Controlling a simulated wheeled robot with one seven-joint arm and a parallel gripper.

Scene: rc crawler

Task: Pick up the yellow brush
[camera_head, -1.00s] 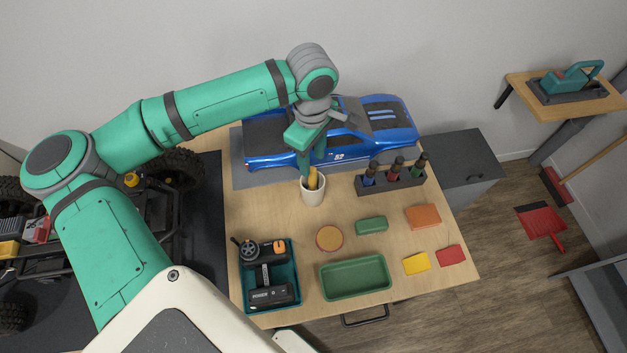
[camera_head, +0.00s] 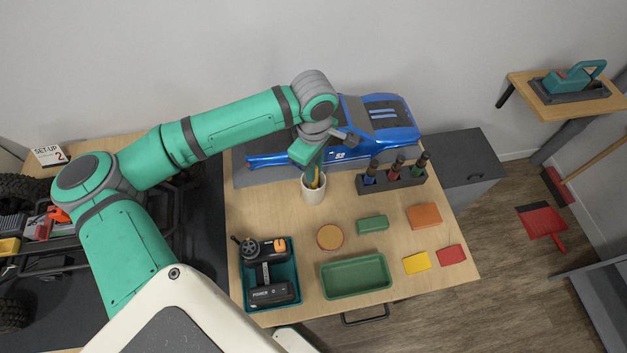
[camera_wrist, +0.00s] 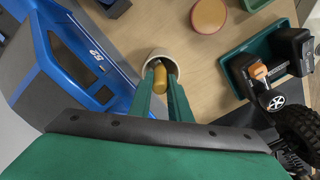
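The yellow brush (camera_head: 318,181) stands in a white cup (camera_head: 313,191) on the wooden table; only its upper end shows, and the rest is hidden in the cup. In the wrist view the brush (camera_wrist: 160,79) shows as a rounded yellow end at the cup's mouth (camera_wrist: 160,56). My gripper (camera_head: 314,175) points down over the cup. In the wrist view its two green fingers (camera_wrist: 160,83) stand on either side of the brush, open, with the brush between them.
A blue car body (camera_head: 375,120) lies close behind the cup. A marker rack (camera_head: 392,181) stands to its right. In front are a round tub (camera_head: 330,237), a green block (camera_head: 372,224), a green tray (camera_head: 357,290) and a teal tray with tools (camera_head: 291,266).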

